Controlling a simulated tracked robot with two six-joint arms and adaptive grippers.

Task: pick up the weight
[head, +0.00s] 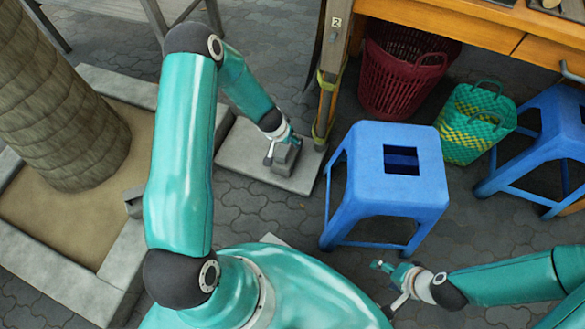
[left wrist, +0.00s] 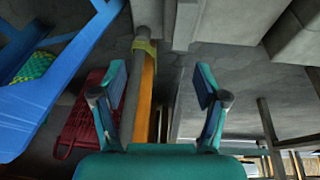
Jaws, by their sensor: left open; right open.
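A small grey block that looks like the weight (head: 284,159) sits on a pale concrete slab (head: 238,162) beside the wooden post. My left gripper (head: 281,147) is open and right at the block, its fingers reaching around or beside it; I cannot tell whether they touch. In the left wrist view the left gripper (left wrist: 160,85) has its fingers spread wide. A grey face shows at the top there, but I cannot tell whether it is the block. My right gripper (head: 388,286) is open and empty, low on the right beside the blue stool.
A blue stool (head: 390,175) stands right of the slab. A red basket (head: 401,80) and a green-yellow woven basket (head: 474,125) stand behind it, under a wooden table (head: 450,25). A wooden post (head: 329,75) rises close to the slab. A tree trunk (head: 55,100) is at left.

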